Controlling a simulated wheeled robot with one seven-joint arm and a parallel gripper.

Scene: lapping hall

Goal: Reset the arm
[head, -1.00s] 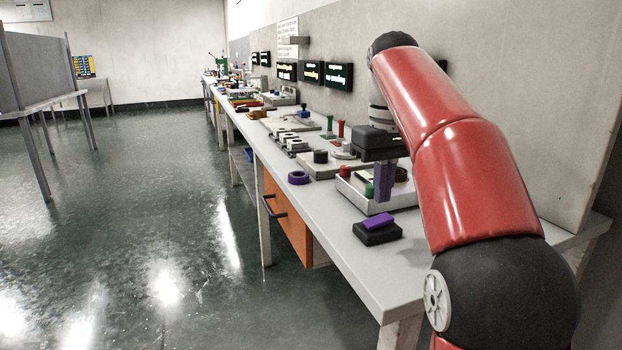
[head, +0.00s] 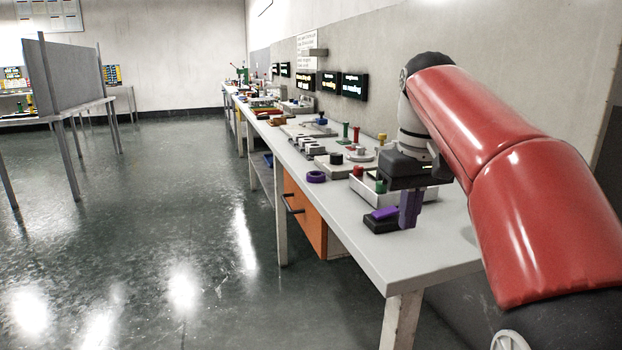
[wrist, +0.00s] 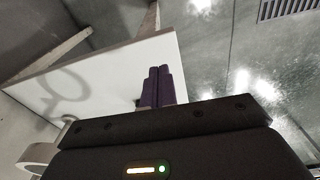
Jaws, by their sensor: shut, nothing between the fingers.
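My red arm reaches over the near end of the long grey workbench (head: 418,250). My gripper (head: 409,222) points down with its purple fingers together and nothing between them. In the wrist view the two purple fingers (wrist: 157,88) lie side by side, over the bench end and floor edge. In the head view the gripper overlaps the right side of a black block with a purple top (head: 382,222). I cannot tell from this view whether it touches the block.
A light tray (head: 372,193) with small coloured parts stands behind my gripper. A purple ring (head: 316,177) lies near the bench's front edge. Several fixtures line the bench farther back. An orange drawer (head: 303,216) is under the bench. The floor (head: 180,220) to the left is clear.

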